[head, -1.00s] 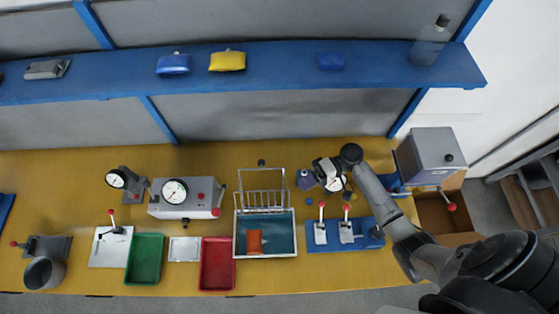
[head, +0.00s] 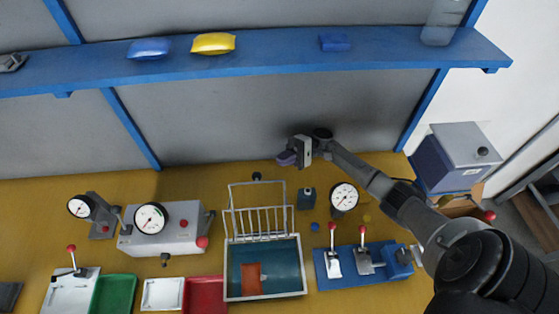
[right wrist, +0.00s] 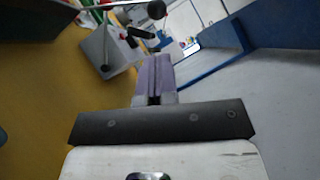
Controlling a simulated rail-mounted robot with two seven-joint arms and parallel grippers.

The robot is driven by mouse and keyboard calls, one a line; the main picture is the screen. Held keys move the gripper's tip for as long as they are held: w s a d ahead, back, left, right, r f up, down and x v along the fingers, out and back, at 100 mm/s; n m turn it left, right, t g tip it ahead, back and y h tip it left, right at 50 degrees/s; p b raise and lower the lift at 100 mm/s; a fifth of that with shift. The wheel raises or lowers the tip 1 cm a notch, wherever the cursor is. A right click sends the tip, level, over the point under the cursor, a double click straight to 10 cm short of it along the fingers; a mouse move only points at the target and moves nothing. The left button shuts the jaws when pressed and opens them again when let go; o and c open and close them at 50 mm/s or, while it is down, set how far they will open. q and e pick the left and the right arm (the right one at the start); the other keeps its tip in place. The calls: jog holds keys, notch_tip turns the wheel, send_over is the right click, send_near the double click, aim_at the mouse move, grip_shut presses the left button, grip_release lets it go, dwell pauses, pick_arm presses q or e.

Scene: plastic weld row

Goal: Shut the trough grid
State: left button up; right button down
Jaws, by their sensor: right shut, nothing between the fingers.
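The trough (head: 228,285) stands on the yellow bench with blue-green liquid inside and an orange piece (head: 250,279) in it. Its wire grid (head: 262,221) is raised at the trough's back edge, so the trough is open on top. My right gripper (head: 286,158) is behind the grid and to its right, above the back of the bench, apart from the grid. Its purple fingers (right wrist: 153,75) are shut and empty in the right wrist view. My left gripper is not in view.
A small dark bottle (head: 306,199) and a dial gauge (head: 343,197) stand right of the grid. A blue lever fixture (head: 322,268) is right of the trough. A grey gauge box (head: 165,235) stands left. A blue shelf (head: 270,47) runs above.

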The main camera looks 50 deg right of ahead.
jog(key=p+x, duration=0.1)
jog(key=x, duration=0.6)
jog(key=shift+a+p, duration=0.2)
jog(key=shift+p, duration=0.1)
jog(key=shift+r, duration=0.1)
